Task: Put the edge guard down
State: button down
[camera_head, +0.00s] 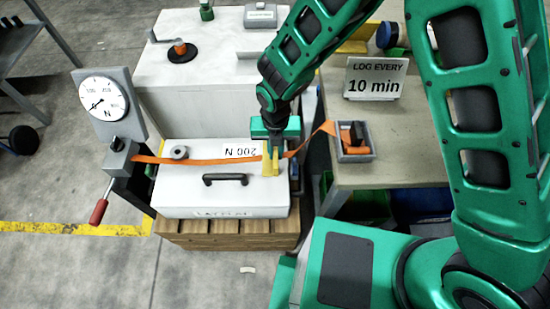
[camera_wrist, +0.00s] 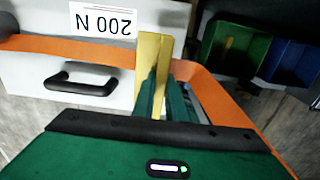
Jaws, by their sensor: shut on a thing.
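The edge guard (camera_head: 270,167) is a yellow angled piece at the right end of the white box's lid (camera_head: 190,187). My gripper (camera_head: 276,147) is shut on it from above. In the wrist view the edge guard (camera_wrist: 153,52) stands between my two green fingers (camera_wrist: 160,92), which cover its lower part. The orange strap (camera_head: 215,160) runs across the lid and passes at the guard; it also shows in the wrist view (camera_wrist: 75,46). Whether the guard touches the lid or the strap, I cannot tell.
A dial gauge (camera_head: 103,99) with a red-handled lever (camera_head: 98,211) stands left of the box. The strap's other end lies in a grey tray (camera_head: 357,157) on the bench (camera_head: 410,150) at right. A black handle (camera_head: 225,178) and a 200 N label (camera_head: 241,150) are on the lid.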

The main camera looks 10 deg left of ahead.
aim_at(276, 151)
jog(key=shift+f, duration=3.05)
jog(key=shift+f, duration=0.1)
jog(key=c, duration=1.8)
grip_release()
jog(key=shift+o, duration=0.2)
notch_tip(276, 151, up, 12)
jog(key=shift+r, duration=0.15)
